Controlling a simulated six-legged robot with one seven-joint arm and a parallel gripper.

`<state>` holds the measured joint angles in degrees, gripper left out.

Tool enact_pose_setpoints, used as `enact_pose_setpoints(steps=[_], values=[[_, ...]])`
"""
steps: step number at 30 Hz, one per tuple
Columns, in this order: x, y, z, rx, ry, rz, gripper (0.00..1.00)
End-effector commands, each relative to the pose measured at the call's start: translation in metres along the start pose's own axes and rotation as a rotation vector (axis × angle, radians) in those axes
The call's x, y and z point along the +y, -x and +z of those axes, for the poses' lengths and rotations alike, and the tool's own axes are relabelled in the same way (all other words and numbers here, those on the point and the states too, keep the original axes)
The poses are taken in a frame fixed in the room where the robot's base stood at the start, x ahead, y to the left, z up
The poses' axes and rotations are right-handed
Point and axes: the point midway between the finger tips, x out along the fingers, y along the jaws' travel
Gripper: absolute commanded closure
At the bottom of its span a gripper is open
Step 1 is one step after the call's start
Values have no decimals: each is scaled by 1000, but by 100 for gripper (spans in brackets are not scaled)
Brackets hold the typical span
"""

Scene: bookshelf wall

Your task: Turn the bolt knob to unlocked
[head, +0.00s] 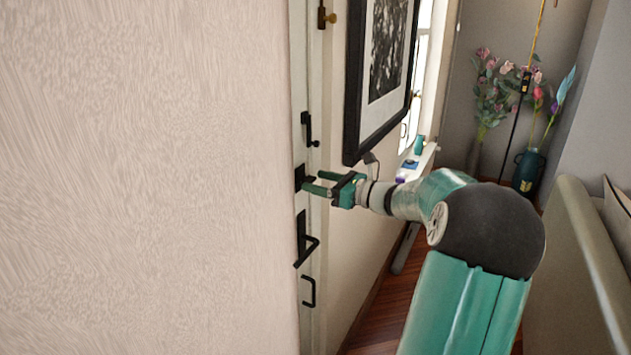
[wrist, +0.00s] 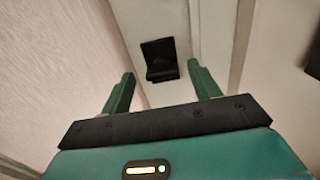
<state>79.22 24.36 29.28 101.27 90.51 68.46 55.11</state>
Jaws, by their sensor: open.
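The bolt knob (wrist: 162,73) is a black piece on a black square plate (wrist: 158,52), seen in the wrist view on a pale door. In the head view the bolt's black plate (head: 299,177) is on the narrow visible strip of door, partly hidden by the wall. My gripper (head: 318,183) is open with its green fingers pointing at the bolt. In the wrist view my gripper (wrist: 158,84) has one finger on each side of the knob, with gaps at both sides. I cannot tell whether the fingertips reach past the knob's front.
Below the bolt is a black lever handle (head: 304,240), then a black pull (head: 309,291). Above it is another black fitting (head: 308,130). A pale wall (head: 150,180) stands close on the left. A framed picture (head: 382,75) hangs to the right, above my gripper.

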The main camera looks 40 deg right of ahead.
Motion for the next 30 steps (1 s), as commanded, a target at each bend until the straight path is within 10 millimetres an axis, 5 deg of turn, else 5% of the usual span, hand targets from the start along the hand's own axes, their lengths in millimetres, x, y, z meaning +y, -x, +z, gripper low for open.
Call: enact_pose_setpoints(steps=[12, 20, 30], values=[[-2, -16, 0, 0, -1, 0, 38], [-2, -16, 0, 0, -1, 0, 83], [-2, -16, -1, 1, 33, 1, 83]])
